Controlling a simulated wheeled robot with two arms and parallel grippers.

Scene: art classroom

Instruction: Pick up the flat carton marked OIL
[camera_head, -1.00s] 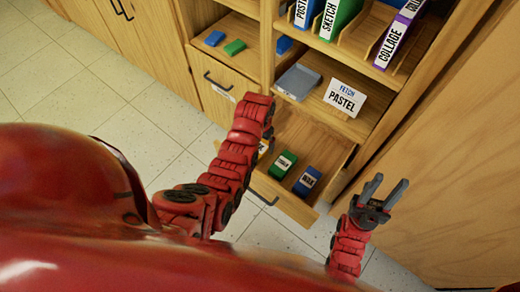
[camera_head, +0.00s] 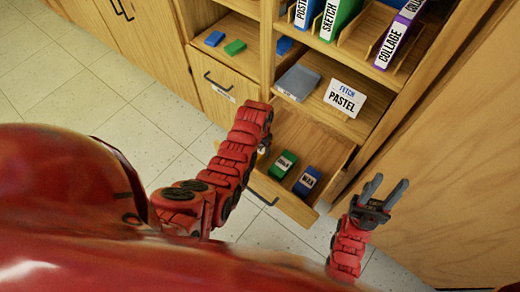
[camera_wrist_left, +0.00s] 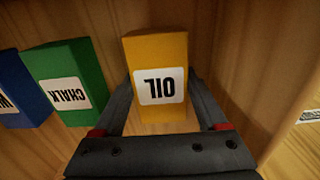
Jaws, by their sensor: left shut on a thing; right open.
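The yellow carton marked OIL (camera_wrist_left: 160,58) stands between the two fingers of my left gripper (camera_wrist_left: 160,104) in the left wrist view, its label upside down there. The left gripper is shut on it. In the head view my left wrist hangs over the left part of the open drawer (camera_head: 312,146) and mostly hides the carton and the fingers. I cannot tell whether the carton is clear of the drawer floor. My right gripper (camera_head: 370,200) is open and empty, to the right of the drawer.
A green carton marked CHALK (camera_wrist_left: 68,80) and a blue carton (camera_wrist_left: 18,90) stand beside the OIL carton in the drawer. A wooden panel (camera_head: 450,190) stands at the right.

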